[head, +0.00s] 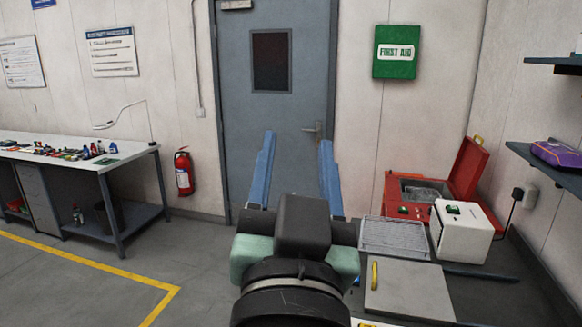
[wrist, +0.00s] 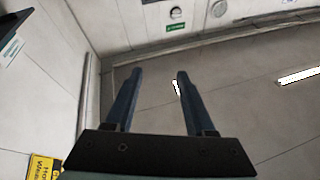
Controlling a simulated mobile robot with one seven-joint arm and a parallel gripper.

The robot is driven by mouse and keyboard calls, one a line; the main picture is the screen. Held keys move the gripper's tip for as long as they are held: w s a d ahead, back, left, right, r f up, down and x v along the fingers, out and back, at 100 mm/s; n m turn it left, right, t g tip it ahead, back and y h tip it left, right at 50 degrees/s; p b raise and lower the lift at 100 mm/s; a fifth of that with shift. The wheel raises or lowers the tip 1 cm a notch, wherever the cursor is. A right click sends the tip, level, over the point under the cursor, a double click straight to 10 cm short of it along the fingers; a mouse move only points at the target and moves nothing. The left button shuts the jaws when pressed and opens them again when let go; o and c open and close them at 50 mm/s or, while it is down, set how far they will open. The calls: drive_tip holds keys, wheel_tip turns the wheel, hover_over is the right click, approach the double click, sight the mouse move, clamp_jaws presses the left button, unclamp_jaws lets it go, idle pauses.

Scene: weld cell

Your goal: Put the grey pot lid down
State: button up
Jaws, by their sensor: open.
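A flat grey square plate with a yellow handle at its left side, which looks like the grey pot lid (head: 420,292), lies at the lower right of the head view, on or just above the bench. My gripper (head: 297,142) is raised in front of the door, up and left of the lid and apart from it. Its two blue fingers are spread with nothing between them. In the wrist view my gripper (wrist: 160,75) is also open and empty, and the lid does not show there.
Behind the lid are a wire-topped tray (head: 395,238), a white box (head: 462,232) and a red case with its lid raised (head: 468,168). A shelf (head: 545,168) with a purple case (head: 560,153) juts from the right wall. A cluttered workbench (head: 128,158) stands left.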

drive_tip(key=s+r+n+t+y, duration=0.1)
drive_tip(key=s+r+t, duration=0.4)
drive_tip(key=r, duration=0.7)
drive_tip(key=s+n, duration=0.1)
drive_tip(key=s, duration=0.1)
drive_tip(key=shift+s+a+n, duration=0.3)
drive_tip(key=shift+s, duration=0.1)
drive_tip(key=shift+f, duration=0.1)
drive_tip(key=shift+f, duration=0.2)
